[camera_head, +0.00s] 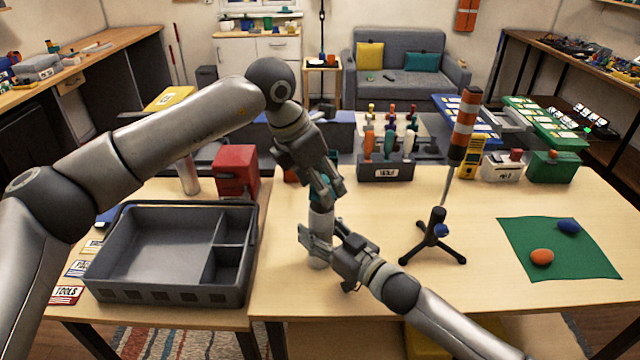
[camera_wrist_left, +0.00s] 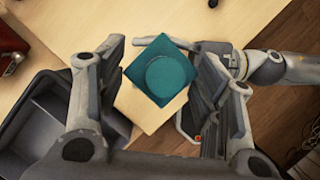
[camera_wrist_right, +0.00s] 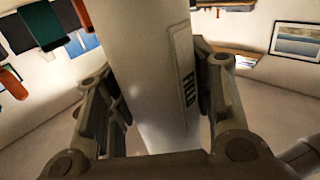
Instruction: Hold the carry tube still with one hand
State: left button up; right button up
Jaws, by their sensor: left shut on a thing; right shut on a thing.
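The carry tube (camera_head: 320,222) is a pale grey cylinder standing upright on the wooden table. In the right wrist view the tube (camera_wrist_right: 150,70) fills the space between the fingers, with a dark printed label on its side. My right gripper (camera_head: 322,242) is shut around its lower body. A teal cap (camera_head: 319,194) is at its top; the left wrist view shows the cap (camera_wrist_left: 165,78) from above, with a square rim and a round raised middle. My left gripper (camera_head: 327,186) is shut on the cap from above. Whether the cap is fully seated is hidden by the fingers.
A grey divided tray (camera_head: 165,292) stands to the left, with a red box (camera_head: 236,171) behind it. A black tripod stand (camera_head: 433,240) is close on the right. A green mat (camera_head: 570,262) with an orange and a blue piece lies farther right. A tool rack (camera_head: 386,170) stands behind.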

pick_arm(q)
jog(key=shift+r, duration=1.6)
pick_arm(e)
jog(key=shift+s+f, duration=0.1)
jog(key=shift+f, duration=0.2)
jog(key=o, duration=0.8)
jog(key=shift+c, duration=0.2)
jog(key=o, duration=0.4)
jog(key=shift+r, duration=0.1)
jog(key=shift+r, duration=0.1)
